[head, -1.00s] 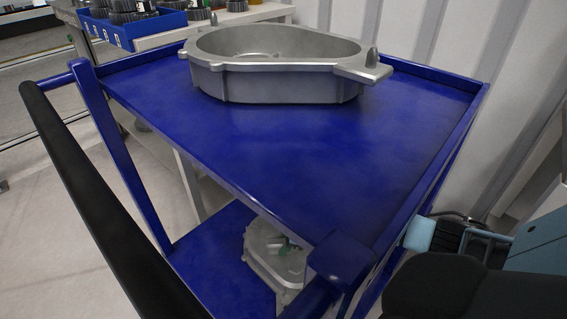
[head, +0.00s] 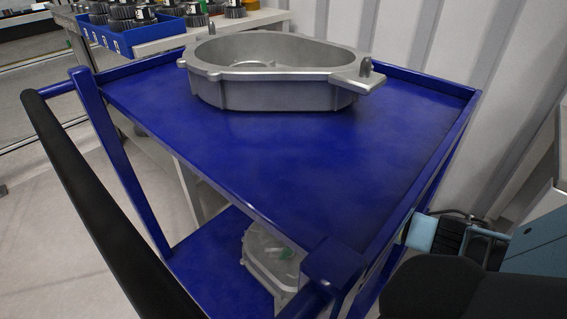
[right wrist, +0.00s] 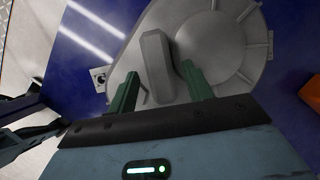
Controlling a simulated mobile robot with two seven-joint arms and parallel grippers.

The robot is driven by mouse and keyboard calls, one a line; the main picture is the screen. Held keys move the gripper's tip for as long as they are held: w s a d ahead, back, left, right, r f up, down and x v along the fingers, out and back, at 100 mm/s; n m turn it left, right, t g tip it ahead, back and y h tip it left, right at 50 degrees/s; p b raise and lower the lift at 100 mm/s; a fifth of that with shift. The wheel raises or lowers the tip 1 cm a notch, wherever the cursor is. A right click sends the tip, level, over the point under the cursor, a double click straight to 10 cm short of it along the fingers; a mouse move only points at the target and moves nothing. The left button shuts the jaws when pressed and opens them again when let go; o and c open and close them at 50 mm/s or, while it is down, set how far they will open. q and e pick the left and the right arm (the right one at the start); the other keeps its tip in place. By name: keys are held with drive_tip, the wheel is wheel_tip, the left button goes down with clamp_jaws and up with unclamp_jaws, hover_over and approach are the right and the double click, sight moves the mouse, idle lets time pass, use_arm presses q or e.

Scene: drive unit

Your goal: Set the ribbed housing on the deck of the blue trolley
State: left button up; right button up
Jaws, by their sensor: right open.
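The ribbed housing (head: 262,262) is a grey cast part on the lower shelf of the blue trolley, partly hidden by the deck (head: 300,150) and corner post. In the right wrist view the housing (right wrist: 225,45) shows a round, ribbed face and a raised block-like lug. My right gripper (right wrist: 158,78) is open, with its green fingers on either side of the lug; I cannot tell whether they touch it. My left gripper is not in view.
A large, open grey casing (head: 280,92) stands at the back of the deck; the front of the deck is clear. The trolley's black handle (head: 85,190) runs along the left. A blue bin (head: 130,38) of gears stands on a bench behind. A ridged wall is close at right.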

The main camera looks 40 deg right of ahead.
drive_tip(key=p+v, duration=0.3)
drive_tip(key=v, duration=0.7)
drive_tip(key=shift+r, duration=0.15)
